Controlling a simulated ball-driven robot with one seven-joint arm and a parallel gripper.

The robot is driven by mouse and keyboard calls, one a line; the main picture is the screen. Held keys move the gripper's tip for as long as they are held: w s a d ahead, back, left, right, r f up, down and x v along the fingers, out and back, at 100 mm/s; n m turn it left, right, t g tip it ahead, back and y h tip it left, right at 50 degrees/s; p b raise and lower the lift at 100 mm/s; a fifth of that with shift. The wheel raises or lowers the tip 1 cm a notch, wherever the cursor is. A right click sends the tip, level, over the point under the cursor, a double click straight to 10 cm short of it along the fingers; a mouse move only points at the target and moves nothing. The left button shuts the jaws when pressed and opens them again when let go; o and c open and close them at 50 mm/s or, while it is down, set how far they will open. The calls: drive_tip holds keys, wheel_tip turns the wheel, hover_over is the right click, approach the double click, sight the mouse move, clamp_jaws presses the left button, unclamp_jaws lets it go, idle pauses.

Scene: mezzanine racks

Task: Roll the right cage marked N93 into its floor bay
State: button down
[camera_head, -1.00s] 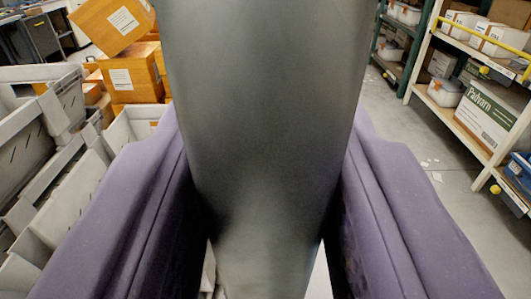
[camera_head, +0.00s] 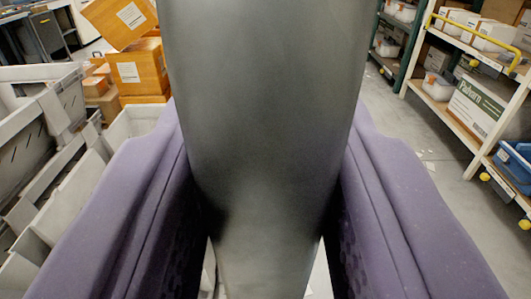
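Two purple padded parts, seemingly the fingers of my gripper (camera_head: 265,185), run forward along the left and right of the picture. A thick, smooth dark grey body (camera_head: 265,120) fills the middle between them, wide at the top and narrower at the bottom. I cannot tell whether it is part of me or something held, or whether the purple parts press on it. It hides the view straight ahead. No cage, N93 mark or floor bay can be made out.
Light grey crates (camera_head: 40,110) crowd the left side, close to the left purple part. Orange boxes (camera_head: 138,68) with white labels are stacked behind them, the top one tilted. A cream rack (camera_head: 455,122) holding boxes and a blue bin (camera_head: 515,165) stands right. Grey floor (camera_head: 415,125) is open beside it.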

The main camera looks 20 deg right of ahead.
drive_tip(key=shift+r, duration=0.3)
drive_tip(key=c, duration=0.8)
unclamp_jaws()
drive_tip(key=shift+s+a, duration=0.1)
drive_tip(key=shift+c, duration=0.2)
drive_tip(key=shift+o, duration=0.2)
drive_tip(key=shift+s, duration=0.15)
drive_tip(key=shift+f, duration=0.15)
drive_tip(key=p+v, duration=0.1)
drive_tip(key=v, duration=0.6)
drive_tip(key=shift+s+p, duration=0.25)
drive_tip(key=shift+p, duration=0.05)
drive_tip(key=shift+a, duration=0.1)
